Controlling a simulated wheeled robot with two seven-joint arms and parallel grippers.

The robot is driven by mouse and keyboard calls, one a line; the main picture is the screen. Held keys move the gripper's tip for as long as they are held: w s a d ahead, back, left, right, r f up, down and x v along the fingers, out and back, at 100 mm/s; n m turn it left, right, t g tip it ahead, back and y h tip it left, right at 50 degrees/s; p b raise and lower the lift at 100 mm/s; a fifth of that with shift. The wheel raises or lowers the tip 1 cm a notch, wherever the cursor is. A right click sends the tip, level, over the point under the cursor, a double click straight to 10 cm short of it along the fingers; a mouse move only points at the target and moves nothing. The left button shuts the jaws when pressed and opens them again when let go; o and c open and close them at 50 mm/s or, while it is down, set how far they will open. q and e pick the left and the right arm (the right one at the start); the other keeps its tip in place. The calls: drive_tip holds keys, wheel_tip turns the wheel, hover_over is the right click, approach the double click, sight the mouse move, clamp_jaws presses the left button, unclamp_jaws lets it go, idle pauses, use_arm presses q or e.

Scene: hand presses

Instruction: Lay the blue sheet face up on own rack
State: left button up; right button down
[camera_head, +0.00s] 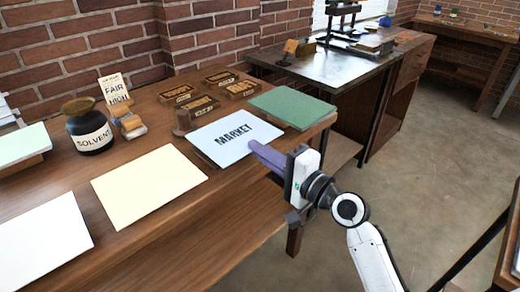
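The pale blue sheet (215,146) lies flat on the right part of the wooden bench, with the black word MARKET facing up. A brown wooden edge shows under its left front side; I cannot tell how much of a rack is beneath it. My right gripper (256,150) comes in from the right, its purple fingers at the sheet's right corner and overlapping it in view. The fingers line up as one bar, so I cannot see whether they pinch the sheet. My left gripper is not in view.
A green board (292,107) lies just behind the sheet. Wooden type blocks (198,105), a solvent jar (90,132) and a FAIR HIGH card (114,88) stand at the back. A cream sheet (148,184) and white sheet (42,245) lie left. A metal-topped table (330,70) stands behind.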

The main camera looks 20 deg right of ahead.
idle(0.3)
drive_tip(key=c, duration=1.8)
unclamp_jaws()
drive_tip(key=shift+v, duration=2.95)
drive_tip(key=s+a+f+n+g+h, duration=0.1)
drive_tip(key=s+a+f+n+g, duration=0.15)
drive_tip(key=f, duration=0.55)
drive_tip(key=s+a+f+n+g+h, duration=0.15)
drive_tip(key=s+f+n, duration=0.25)
drive_tip(key=f, duration=0.4)
drive_tip(key=s+a+f+n+g, duration=0.1)
drive_tip(key=s+f+n, duration=0.2)
drive_tip(key=s+f, duration=0.1)
drive_tip(key=s+a+f+n+g+p, duration=0.1)
drive_tip(key=s+a+f+n+g, duration=0.1)
drive_tip(key=s+f, duration=0.3)
drive_tip(key=s+a+f+n+g+h, duration=0.1)
drive_tip(key=s+f+n, duration=0.3)
drive_tip(key=s+f, duration=0.1)
drive_tip(key=shift+s+a+f+n, duration=0.15)
drive_tip(key=shift+s+f+n, duration=0.05)
drive_tip(key=shift+n, duration=0.15)
